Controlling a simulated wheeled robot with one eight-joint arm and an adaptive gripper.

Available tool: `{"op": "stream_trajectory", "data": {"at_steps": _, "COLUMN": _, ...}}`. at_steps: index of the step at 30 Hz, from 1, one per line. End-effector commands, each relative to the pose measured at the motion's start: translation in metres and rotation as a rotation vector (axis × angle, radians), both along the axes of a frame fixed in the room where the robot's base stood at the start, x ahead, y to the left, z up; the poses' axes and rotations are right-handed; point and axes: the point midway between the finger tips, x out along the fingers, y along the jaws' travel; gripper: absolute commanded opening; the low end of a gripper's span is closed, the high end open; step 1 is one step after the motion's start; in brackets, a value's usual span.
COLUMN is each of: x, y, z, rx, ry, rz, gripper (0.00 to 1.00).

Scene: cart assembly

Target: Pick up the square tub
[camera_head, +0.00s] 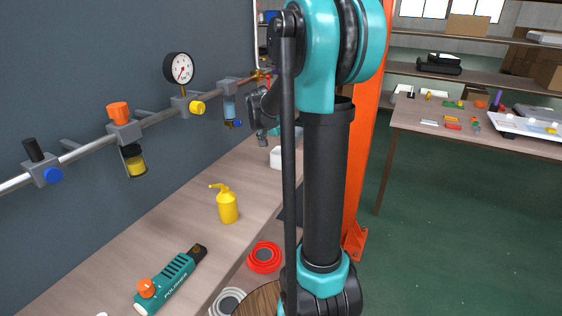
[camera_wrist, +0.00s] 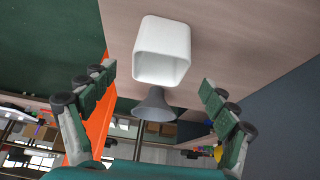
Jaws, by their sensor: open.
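The square tub (camera_wrist: 163,42) is white with rounded corners and shows in the upper middle of the wrist view, on the wooden bench top. In the head view a white piece of it (camera_head: 276,158) shows on the bench, partly hidden behind my arm. My gripper (camera_wrist: 157,80) is open and empty, with one finger on each side of the tub's near end in the wrist view. The fingers do not appear to touch the tub. In the head view my gripper (camera_head: 262,138) is above the bench near the tub, partly hidden by my arm.
A grey funnel-shaped thing (camera_wrist: 153,104) stands close by the tub. A pipe with a gauge (camera_head: 179,69) runs along the wall. An orange post (camera_head: 361,170) stands right.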

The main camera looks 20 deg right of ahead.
Motion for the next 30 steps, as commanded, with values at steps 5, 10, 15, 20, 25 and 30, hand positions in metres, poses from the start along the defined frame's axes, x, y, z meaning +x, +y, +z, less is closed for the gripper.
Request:
{"op": "stream_trajectory", "data": {"at_steps": 5, "x": 0.007, "y": -0.007, "z": -0.016, "rx": 0.000, "ry": 0.000, "rz": -0.001, "gripper": 0.86}}
{"op": "stream_trajectory", "data": {"at_steps": 10, "x": 0.015, "y": -0.016, "z": -0.035, "rx": 0.001, "ry": -0.001, "rz": 0.000, "gripper": 0.86}}
{"op": "stream_trajectory", "data": {"at_steps": 15, "x": 0.019, "y": -0.019, "z": -0.044, "rx": 0.001, "ry": -0.001, "rz": 0.000, "gripper": 0.86}}
{"op": "stream_trajectory", "data": {"at_steps": 20, "x": 0.019, "y": -0.019, "z": -0.044, "rx": 0.001, "ry": -0.001, "rz": 0.000, "gripper": 0.86}}
{"op": "stream_trajectory", "data": {"at_steps": 25, "x": 0.019, "y": -0.019, "z": -0.044, "rx": 0.000, "ry": 0.000, "rz": 0.001, "gripper": 0.71}}
{"op": "stream_trajectory", "data": {"at_steps": 30, "x": 0.018, "y": -0.019, "z": -0.044, "rx": 0.000, "ry": 0.000, "rz": 0.001, "gripper": 0.50}}
